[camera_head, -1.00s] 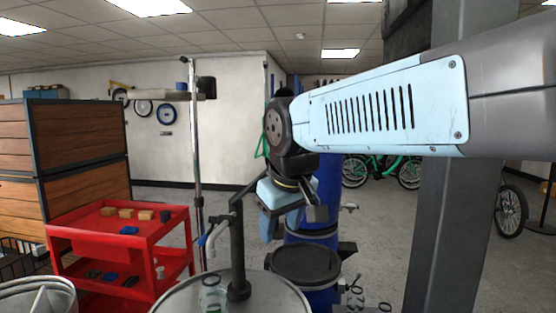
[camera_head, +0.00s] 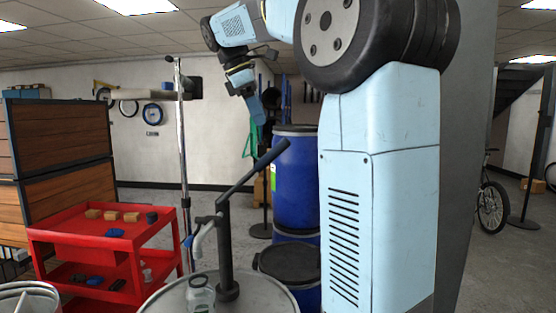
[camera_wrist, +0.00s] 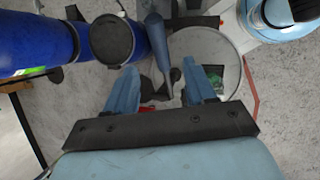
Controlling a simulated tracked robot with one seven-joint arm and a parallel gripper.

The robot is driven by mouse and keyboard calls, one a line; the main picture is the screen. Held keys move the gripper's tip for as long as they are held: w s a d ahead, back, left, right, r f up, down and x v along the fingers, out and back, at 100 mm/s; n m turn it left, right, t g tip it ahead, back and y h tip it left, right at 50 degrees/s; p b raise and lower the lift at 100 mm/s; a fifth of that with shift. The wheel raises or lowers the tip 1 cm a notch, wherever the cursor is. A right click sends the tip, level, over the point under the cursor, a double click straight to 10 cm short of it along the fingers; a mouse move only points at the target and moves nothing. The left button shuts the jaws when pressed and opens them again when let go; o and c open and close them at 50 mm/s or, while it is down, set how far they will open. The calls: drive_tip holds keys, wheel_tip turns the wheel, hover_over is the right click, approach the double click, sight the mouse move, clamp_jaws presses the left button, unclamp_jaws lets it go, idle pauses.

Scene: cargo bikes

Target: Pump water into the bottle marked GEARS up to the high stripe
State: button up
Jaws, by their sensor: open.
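A hand pump (camera_head: 226,240) stands on a grey drum (camera_head: 262,298) in the head view, its long lever (camera_head: 256,167) slanting up to the right. A clear bottle (camera_head: 200,294) stands on the drum below the spout (camera_head: 198,235); its marking and water level cannot be read. My gripper (camera_head: 258,112) is above the lever's upper end. In the wrist view my gripper (camera_wrist: 162,88) is open, and the lever (camera_wrist: 162,48) shows between and beyond the fingers. I cannot tell whether it touches them. The drum lid (camera_wrist: 232,62) lies beneath, to the right.
Blue barrels (camera_head: 296,180) stand behind the pump, one low with a black lid (camera_head: 288,262). A red cart (camera_head: 105,235) with small blocks is at the left. A metal pole (camera_head: 182,150) rises behind the drum. My arm hides the right side.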

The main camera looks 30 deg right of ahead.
drive_tip(key=x, duration=1.3)
drive_tip(key=shift+d+f, duration=0.2)
drive_tip(key=shift+f, duration=0.05)
drive_tip(key=shift+c, duration=0.4)
clamp_jaws()
